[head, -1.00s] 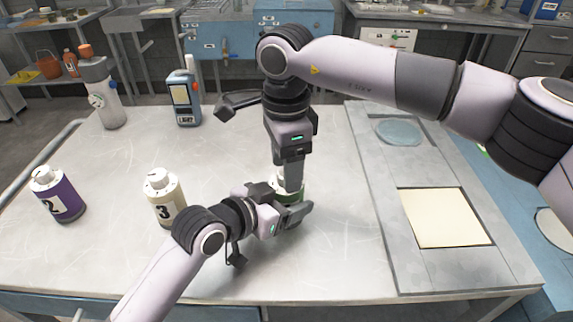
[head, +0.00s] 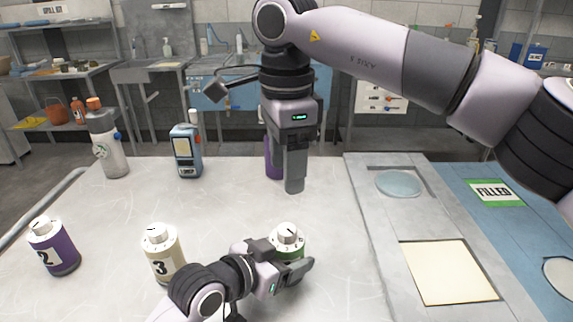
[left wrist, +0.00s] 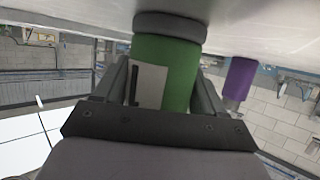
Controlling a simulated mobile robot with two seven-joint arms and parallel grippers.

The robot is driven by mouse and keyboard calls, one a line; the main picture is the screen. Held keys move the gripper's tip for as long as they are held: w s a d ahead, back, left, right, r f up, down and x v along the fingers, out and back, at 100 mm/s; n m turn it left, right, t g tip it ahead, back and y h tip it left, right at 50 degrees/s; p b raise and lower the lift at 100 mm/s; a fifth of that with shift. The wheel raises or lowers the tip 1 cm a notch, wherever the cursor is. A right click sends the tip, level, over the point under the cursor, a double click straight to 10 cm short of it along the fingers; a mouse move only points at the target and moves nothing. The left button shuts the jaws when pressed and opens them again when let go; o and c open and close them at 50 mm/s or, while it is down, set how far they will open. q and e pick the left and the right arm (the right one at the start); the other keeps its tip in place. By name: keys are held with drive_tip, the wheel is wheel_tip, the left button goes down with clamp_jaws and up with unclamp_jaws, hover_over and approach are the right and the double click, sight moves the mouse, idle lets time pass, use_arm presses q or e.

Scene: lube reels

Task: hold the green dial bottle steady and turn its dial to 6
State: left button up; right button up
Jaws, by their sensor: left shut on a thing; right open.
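The green dial bottle (head: 293,253) stands upright on the table with a white dial (head: 287,234) on top. The dial has a dark mark, but its number is too small to read. My left gripper (head: 287,263) is shut around the bottle's body. The left wrist view shows the green body (left wrist: 182,72) upside down between the fingers, with a white label partly visible. My right gripper (head: 294,185) is open and empty, pointing down above and behind the dial, clear of it.
A purple bottle marked 2 (head: 60,252) and a cream bottle marked 3 (head: 164,262) stand to the left. Another purple bottle (head: 271,158) is partly hidden behind my right gripper. A cream pad (head: 448,272) lies right.

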use_arm(q)
drive_tip(key=o, duration=1.3)
drive_tip(key=shift+o, duration=0.2)
